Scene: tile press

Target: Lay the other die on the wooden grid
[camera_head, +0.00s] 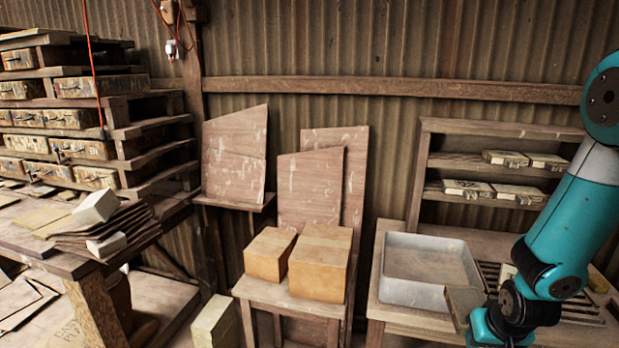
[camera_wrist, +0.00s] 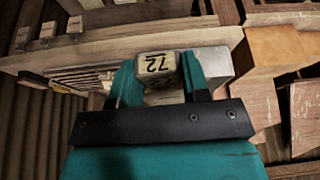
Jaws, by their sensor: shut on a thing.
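My gripper (camera_wrist: 158,62) is shut on a pale die (camera_wrist: 154,67) whose face reads 72, upside down in the wrist view. In the head view, a brownish block (camera_head: 462,306) shows at the end of my arm, in front of the grey tray; the fingers there are hard to make out. The wooden grid (camera_head: 580,304) of slats lies on the bench right of the tray, partly hidden by my arm. It also shows in the wrist view (camera_wrist: 84,76), to the left of the held die. A small pale block (camera_head: 507,272) shows at the grid's back left, partly covered by my arm.
The grey tray (camera_head: 420,292) stands empty on the bench, left of the grid. A shelf (camera_head: 470,160) behind holds several boxed dies. A workbench with stacked sheets (camera_head: 100,220) stands at far left.

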